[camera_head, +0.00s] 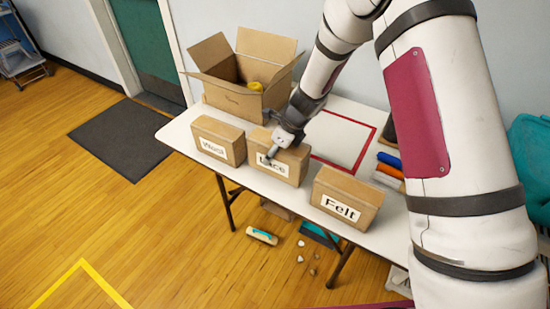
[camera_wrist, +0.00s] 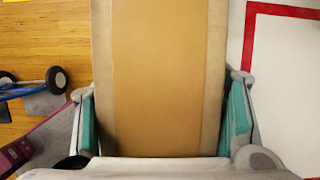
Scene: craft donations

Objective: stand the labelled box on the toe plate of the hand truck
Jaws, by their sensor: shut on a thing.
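The cardboard box labelled "Lace" (camera_head: 290,160) stands upright at the table's front edge, between the "Wool" box (camera_head: 213,138) and the "Felt" box (camera_head: 345,200). My gripper (camera_head: 280,145) is shut on the Lace box from above and partly covers its label. In the wrist view the box top (camera_wrist: 160,75) fills the space between the teal finger pads. I cannot tell whether its base touches the table. A blue frame with dark wheels (camera_wrist: 57,80), apparently the hand truck, lies at the wrist view's left edge, partly cut off. Its toe plate is not clearly seen.
The white table (camera_head: 330,125) also holds a large open carton (camera_head: 230,98), a red taped square (camera_head: 345,172) and coloured rolls at right. A brush (camera_head: 262,236) and small debris lie on the floor. Yellow tape (camera_head: 83,265) marks open floor at front left.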

